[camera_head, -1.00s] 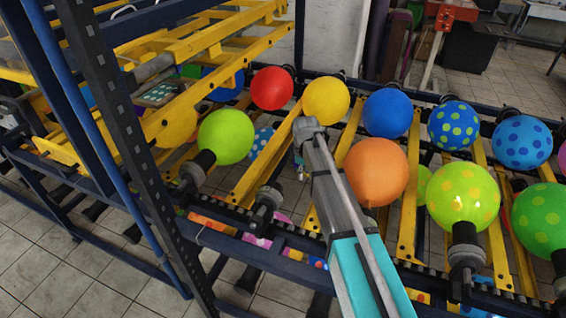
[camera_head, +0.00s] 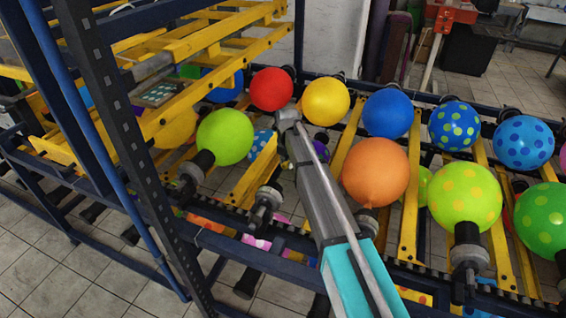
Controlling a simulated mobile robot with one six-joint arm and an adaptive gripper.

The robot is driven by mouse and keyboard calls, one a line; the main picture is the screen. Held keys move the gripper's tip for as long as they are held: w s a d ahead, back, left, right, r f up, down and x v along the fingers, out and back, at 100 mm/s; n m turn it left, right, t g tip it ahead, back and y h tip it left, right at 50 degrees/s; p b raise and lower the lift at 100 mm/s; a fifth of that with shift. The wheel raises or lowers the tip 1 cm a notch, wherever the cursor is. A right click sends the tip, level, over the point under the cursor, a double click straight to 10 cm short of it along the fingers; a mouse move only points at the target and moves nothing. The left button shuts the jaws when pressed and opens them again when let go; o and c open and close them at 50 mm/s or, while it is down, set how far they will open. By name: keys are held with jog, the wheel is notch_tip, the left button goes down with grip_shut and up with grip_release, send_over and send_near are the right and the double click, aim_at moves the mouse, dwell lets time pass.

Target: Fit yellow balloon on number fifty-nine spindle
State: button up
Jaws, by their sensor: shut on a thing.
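My gripper (camera_head: 288,164) hangs below the end of my arm and is mostly hidden behind the arm link. It is shut on a small limp thing, probably the uninflated yellow balloon, too small and covered to make out clearly. A bare spindle (camera_head: 265,207), dark with a grey collar, stands in the front row between a lime green balloon and an orange one. My gripper is above and behind it in the picture, apart from it. No number can be read on any spindle. An inflated yellow balloon (camera_head: 326,102) sits in the back row.
Inflated balloons crowd the rack: red (camera_head: 271,89), lime green (camera_head: 225,137), orange (camera_head: 376,172), blue (camera_head: 388,113) and spotted ones at right. A dark upright post (camera_head: 130,150) and a yellow frame (camera_head: 190,70) stand at left. Yellow slats cross between the rows.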

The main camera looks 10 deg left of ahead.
jog(key=shift+w+a+f+n, duration=0.1)
jog(key=shift+w+a+n, duration=0.2)
jog(key=shift+n, duration=0.35)
jog(key=shift+w+a+f+n, duration=0.15)
jog(key=shift+a+n, duration=0.15)
jog(key=shift+n, duration=0.35)
jog(key=shift+r, duration=0.1)
jog(key=shift+f, duration=0.2)
jog(key=shift+s+a+f+b, duration=0.15)
jog(key=shift+s+f+b, duration=0.8)
jog(key=shift+f+b, duration=0.3)
jog(key=shift+s+a+f+b, duration=0.1)
jog(key=shift+s+f+b, duration=0.9)
jog(key=shift+b, duration=0.35)
jog(key=shift+s+a, duration=0.1)
jog(key=shift+s, duration=0.5)
jog(key=o, duration=0.8)
